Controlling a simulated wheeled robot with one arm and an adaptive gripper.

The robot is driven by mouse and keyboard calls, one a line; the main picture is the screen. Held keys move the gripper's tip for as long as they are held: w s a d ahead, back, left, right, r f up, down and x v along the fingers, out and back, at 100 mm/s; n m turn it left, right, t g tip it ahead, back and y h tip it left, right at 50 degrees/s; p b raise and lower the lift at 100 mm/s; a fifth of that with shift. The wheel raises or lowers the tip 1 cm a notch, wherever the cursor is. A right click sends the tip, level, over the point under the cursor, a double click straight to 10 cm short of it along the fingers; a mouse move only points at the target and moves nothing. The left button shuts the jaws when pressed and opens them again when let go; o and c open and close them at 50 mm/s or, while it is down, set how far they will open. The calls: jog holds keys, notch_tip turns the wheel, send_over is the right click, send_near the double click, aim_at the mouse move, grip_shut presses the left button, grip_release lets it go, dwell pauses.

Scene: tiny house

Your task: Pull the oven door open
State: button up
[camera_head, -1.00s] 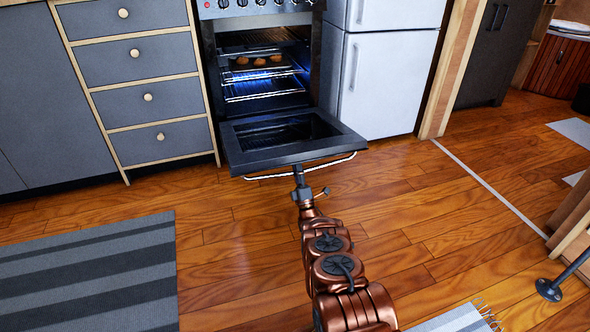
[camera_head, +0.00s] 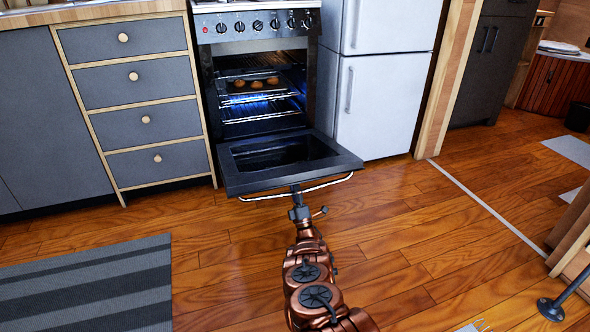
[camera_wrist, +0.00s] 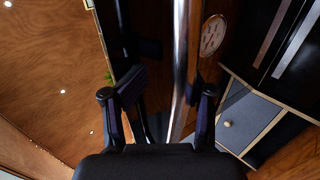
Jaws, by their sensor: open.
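The oven (camera_head: 258,24) stands against the back wall in the head view. Its dark door (camera_head: 345,163) is folded down, close to level, and the lit inside shows. A light metal handle (camera_head: 330,183) runs along the door's front edge. My gripper (camera_head: 297,190) is at the middle of that handle. In the wrist view, the shiny handle bar (camera_wrist: 181,70) passes between the two spread fingers of my gripper (camera_wrist: 157,93). The bar looks nearer the right finger; I cannot tell whether it touches.
A tray of food (camera_head: 250,83) sits on a rack inside the oven. Grey drawers (camera_head: 150,125) stand left of the oven, and a white fridge (camera_head: 385,105) stands right. A striped rug (camera_head: 90,290) lies at front left. The wooden floor around the door is clear.

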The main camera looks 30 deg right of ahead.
aim_at(296, 173)
jog(key=shift+o, duration=0.2)
notch_tip(296, 173, up, 8)
jog(key=shift+f, duration=0.25)
jog(key=shift+o, duration=1.3)
jog(key=shift+s+d+r, duration=0.1)
jog(key=shift+r, duration=0.65)
jog(key=shift+f, duration=0.75)
jog(key=c, duration=0.3)
jog(key=shift+s+a+f, duration=0.1)
jog(key=shift+s+f, duration=0.05)
jog(key=shift+f, duration=1.8)
jog(key=shift+s+a+f, duration=0.1)
jog(key=shift+f, duration=1.85)
